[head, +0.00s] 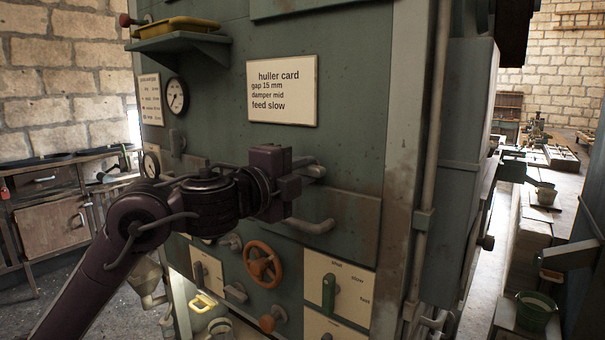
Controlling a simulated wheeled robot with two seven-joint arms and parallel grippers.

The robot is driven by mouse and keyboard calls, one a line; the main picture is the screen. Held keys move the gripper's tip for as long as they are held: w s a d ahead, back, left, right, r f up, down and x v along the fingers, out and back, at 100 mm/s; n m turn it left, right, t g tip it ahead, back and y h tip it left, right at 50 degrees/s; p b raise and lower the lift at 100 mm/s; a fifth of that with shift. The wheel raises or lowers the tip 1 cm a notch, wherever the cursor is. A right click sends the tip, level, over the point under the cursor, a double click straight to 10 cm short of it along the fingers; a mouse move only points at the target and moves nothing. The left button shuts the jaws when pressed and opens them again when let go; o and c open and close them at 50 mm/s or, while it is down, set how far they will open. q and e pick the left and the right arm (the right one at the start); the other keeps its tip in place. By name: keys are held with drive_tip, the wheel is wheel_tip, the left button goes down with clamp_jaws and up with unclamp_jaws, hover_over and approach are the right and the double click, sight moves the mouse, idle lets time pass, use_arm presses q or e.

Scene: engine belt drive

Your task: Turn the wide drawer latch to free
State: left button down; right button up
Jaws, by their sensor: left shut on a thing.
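My left gripper (301,172) is in front of the green machine's face, below the huller card. It is shut on a grey handle (316,171), which I take for the wide drawer latch; its short end sticks out to the right of the jaws. The jaws hide most of the latch, so I cannot tell its angle. A green drawer-like panel (355,222) lies below, with a curved grey bar handle (312,226) on it. My right gripper is not in view.
The huller card (282,91) is fixed above the gripper. Below are an orange handwheel (262,264) and a green lever (328,292) on a marked plate. A yellow tray (178,27) sits on a shelf at upper left. A vertical pipe (432,130) runs down the right.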

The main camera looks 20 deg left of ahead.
use_arm(q)
drive_tip(key=shift+f, duration=0.15)
drive_tip(key=c, duration=1.4)
unclamp_jaws()
